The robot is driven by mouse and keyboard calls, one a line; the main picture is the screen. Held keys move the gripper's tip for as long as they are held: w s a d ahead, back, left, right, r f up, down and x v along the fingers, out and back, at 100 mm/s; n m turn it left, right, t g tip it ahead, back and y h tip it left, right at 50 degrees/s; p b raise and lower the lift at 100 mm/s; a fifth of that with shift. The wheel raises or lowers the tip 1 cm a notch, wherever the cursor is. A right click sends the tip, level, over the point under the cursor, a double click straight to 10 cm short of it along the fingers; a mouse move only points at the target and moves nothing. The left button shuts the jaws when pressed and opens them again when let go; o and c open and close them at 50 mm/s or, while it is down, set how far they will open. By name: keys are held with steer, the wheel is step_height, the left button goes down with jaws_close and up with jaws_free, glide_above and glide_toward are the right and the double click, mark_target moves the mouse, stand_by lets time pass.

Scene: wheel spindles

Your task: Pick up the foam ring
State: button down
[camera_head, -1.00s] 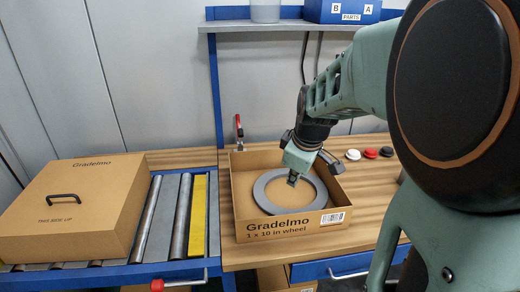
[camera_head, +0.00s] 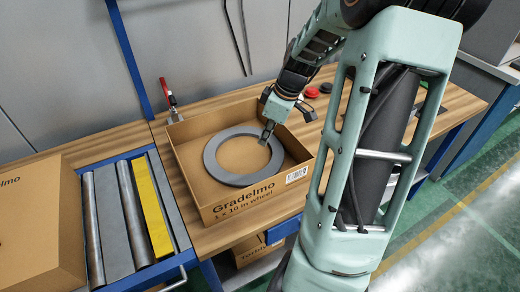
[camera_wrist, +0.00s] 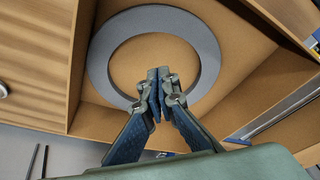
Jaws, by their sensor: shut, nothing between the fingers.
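The foam ring (camera_head: 215,165) is a flat grey ring lying in an open cardboard box (camera_head: 250,203). In the wrist view the ring (camera_wrist: 105,55) shows nearly whole, with the box floor visible through its hole. My gripper (camera_head: 267,136) is over the box at the ring's back right part in the head view. In the wrist view my gripper's fingertips (camera_wrist: 158,76) are together, with nothing between them, and appear over the hole. The fingers hide part of the ring's near edge. I cannot tell the exact height above it.
The box walls stand around the ring. A red-handled clamp (camera_head: 168,95) stands behind the box. A red button (camera_head: 312,92) and a black one (camera_head: 326,88) lie beyond my gripper. A roller conveyor (camera_head: 122,215) and a closed carton (camera_head: 35,235) are at left.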

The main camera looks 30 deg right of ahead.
mark_target(272, 164)
steer(key=x, duration=0.9)
steer(key=shift+w+f, duration=0.3)
steer(key=shift+w, duration=0.1)
steer(key=shift+s+d, duration=1)
steer(key=shift+s, duration=0.15)
steer(key=shift+s+d, duration=0.25)
steer(key=shift+s, duration=0.1)
steer(key=shift+s+d+p, duration=0.3)
steer(key=shift+s+d, duration=0.5)
steer(key=shift+s, duration=0.15)
steer(key=shift+f, duration=0.1)
